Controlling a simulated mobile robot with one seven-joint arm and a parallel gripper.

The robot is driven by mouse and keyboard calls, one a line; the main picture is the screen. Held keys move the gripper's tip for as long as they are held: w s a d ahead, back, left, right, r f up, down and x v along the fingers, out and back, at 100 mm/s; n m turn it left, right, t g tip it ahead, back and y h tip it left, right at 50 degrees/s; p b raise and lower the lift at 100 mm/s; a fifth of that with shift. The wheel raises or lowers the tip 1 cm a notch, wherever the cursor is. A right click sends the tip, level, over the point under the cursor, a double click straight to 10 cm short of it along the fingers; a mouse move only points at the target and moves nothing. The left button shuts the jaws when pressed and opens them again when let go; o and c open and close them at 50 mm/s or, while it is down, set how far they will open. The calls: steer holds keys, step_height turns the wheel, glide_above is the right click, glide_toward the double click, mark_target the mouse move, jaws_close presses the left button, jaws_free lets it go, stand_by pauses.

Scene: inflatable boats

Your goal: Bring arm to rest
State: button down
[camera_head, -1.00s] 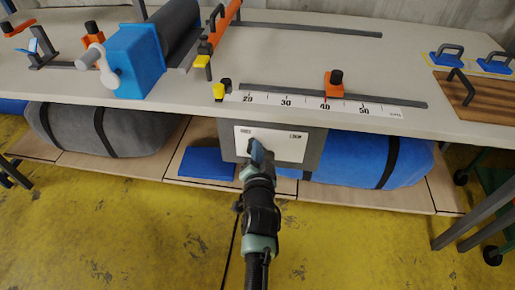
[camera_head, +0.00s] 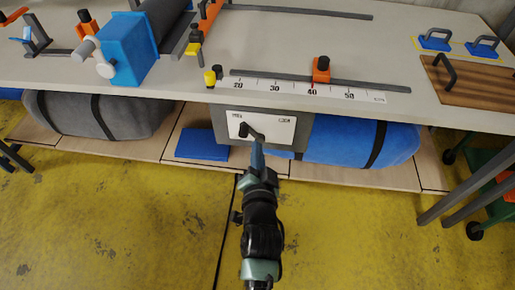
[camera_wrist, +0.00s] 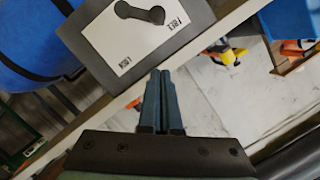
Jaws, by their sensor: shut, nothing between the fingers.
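My gripper (camera_head: 257,158) is in front of the grey box with a white panel (camera_head: 262,127) under the table edge. In the wrist view its two fingers (camera_wrist: 161,76) are together with nothing between them. A dark handle (camera_head: 250,132) sits on the white panel, and it also shows in the wrist view (camera_wrist: 140,12). In the wrist view the fingertips are a little short of the panel, and whether they touch the box cannot be told. My arm reaches up from the bottom of the head view.
The table (camera_head: 300,50) carries a ruler scale (camera_head: 310,90) with an orange slider (camera_head: 321,70), a blue crank box (camera_head: 128,48) and a wooden board (camera_head: 468,82). A grey roll (camera_head: 100,115) and a blue roll (camera_head: 350,140) lie below. The yellow floor in front is clear.

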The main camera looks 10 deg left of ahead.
steer(key=shift+s+r, duration=0.1)
steer(key=shift+s, duration=0.1)
stand_by(0.4)
step_height(320, 180, up, 31)
steer(key=w+d+n+t, duration=0.2)
steer(key=n+t, duration=0.2)
steer(key=t, duration=0.1)
steer(key=s+d+r+n+t+h, duration=0.1)
steer(key=s+r+t, duration=0.1)
steer(key=s+r, duration=0.55)
steer(key=s+d+r+n+t+h, duration=0.1)
steer(key=s+d+r+t, duration=0.2)
steer(key=r, duration=0.7)
steer(key=s+r+n+t+h, duration=0.1)
steer(key=s+r+t, duration=0.1)
steer(key=s+r, duration=0.6)
step_height(320, 180, up, 19)
steer(key=w+p, duration=0.2)
steer(key=p, duration=1.8)
steer(key=shift+w+a+r, duration=0.15)
steer(key=shift+w+r, duration=0.05)
